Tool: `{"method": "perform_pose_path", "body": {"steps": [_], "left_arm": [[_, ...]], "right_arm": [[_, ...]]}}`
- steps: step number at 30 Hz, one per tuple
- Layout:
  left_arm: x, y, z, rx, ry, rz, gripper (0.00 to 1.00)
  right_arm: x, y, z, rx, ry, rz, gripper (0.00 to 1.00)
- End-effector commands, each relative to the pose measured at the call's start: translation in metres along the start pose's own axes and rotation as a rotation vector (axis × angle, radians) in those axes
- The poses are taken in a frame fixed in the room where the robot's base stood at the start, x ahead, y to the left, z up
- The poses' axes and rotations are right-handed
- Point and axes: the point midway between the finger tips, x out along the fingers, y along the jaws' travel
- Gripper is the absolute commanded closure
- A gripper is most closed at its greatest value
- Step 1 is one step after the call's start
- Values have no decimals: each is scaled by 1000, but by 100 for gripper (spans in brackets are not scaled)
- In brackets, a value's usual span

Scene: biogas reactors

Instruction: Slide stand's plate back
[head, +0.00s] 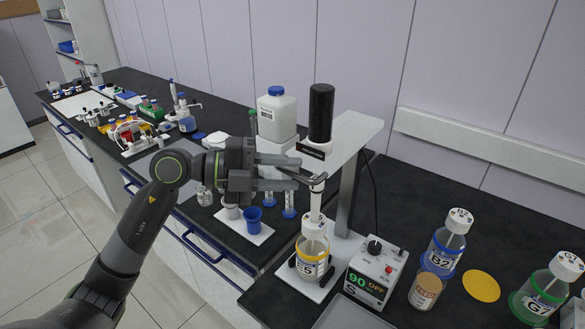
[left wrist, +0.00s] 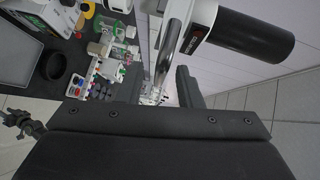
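The stand has a white top plate (head: 357,133) on a grey column, with a black motor (head: 321,112) at its left end. Its white base plate (head: 322,287) lies on the dark bench with bottle E5 (head: 312,258) on it. My left gripper (head: 299,172) is level, just below the motor, with its fingers apart beside a grey metal bar (head: 318,176). In the left wrist view the motor (left wrist: 240,38) and the bar (left wrist: 175,45) show ahead of the fingers; contact is unclear. My right gripper is not in view.
A control box (head: 375,273) reading 90 OFF stands right of the base plate. Bottles B2 (head: 445,245) and G7 (head: 541,294) stand further right. A blue cup (head: 253,218) on a white tray and a large white jug (head: 277,113) are near my left gripper.

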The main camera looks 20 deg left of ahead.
Motion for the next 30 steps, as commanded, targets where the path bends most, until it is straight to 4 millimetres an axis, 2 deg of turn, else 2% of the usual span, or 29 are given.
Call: {"method": "perform_pose_path", "body": {"steps": [6, 17, 24, 30], "left_arm": [[13, -1, 0, -1, 1, 0, 68], [16, 0, 0, 0, -1, 1, 68], [16, 0, 0, 0, 0, 1, 98], [16, 0, 0, -1, 0, 1, 100]], "right_arm": [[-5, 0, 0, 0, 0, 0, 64], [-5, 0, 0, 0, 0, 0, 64], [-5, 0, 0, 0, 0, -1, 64], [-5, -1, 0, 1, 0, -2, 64]]}}
